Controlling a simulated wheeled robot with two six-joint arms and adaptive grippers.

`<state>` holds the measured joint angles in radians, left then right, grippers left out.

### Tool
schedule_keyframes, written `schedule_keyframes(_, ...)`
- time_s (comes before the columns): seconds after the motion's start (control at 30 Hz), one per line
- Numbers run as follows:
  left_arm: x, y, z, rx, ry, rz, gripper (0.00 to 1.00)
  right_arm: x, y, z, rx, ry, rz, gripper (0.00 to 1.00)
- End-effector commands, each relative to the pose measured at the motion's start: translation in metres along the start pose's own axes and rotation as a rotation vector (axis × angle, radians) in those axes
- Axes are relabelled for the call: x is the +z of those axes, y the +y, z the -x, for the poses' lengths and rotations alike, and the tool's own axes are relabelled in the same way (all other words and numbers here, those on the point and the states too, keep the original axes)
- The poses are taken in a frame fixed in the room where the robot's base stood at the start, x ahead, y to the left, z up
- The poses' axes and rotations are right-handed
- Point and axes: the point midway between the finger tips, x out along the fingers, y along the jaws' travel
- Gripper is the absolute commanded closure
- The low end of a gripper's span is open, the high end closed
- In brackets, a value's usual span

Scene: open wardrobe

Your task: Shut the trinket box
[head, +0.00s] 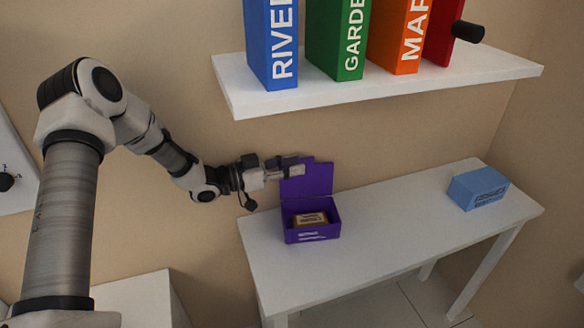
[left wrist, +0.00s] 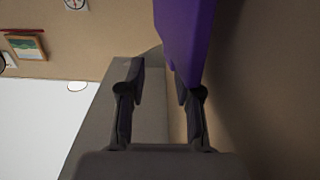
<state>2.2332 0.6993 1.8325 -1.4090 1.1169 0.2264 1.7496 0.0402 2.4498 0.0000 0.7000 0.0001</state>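The purple trinket box (head: 313,236) stands near the left end of the white table with its lid (head: 318,181) raised at the back. A small tan block with lettering (head: 310,218) lies inside the box. My left gripper (head: 291,168) is at the upper left part of the lid and covers some of it. In the left wrist view, the fingers of the gripper (left wrist: 162,90) are apart, and the purple lid (left wrist: 185,35) reaches down to the right finger. I cannot tell whether they touch. My right gripper is not in view.
The white table (head: 400,230) is clear between the trinket box and a blue box (head: 478,188) at its right. A white shelf (head: 380,86) with several upright binders, including a blue one (head: 270,45), hangs above. The beige wall is close behind the lid.

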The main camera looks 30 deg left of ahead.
Motion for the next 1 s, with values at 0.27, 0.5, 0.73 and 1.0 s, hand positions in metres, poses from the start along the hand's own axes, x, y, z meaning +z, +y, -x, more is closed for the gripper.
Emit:
schedule_keyframes(0.27,-0.0001,-0.0002,-0.0027,-0.001,0.0,0.001,0.7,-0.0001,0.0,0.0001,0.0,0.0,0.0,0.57)
schedule_keyframes(0.5,0.0,-0.0001,-0.0025,-0.001,0.0,0.001,1.0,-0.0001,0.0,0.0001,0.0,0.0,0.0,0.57)
schedule_keyframes(0.73,-0.0001,-0.0001,-0.0025,-0.001,0.0,0.001,0.67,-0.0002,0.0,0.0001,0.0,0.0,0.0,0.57)
schedule_keyframes(1.0,-0.0004,-0.0005,0.0002,-0.002,0.001,0.001,0.67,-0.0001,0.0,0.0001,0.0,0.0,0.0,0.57)
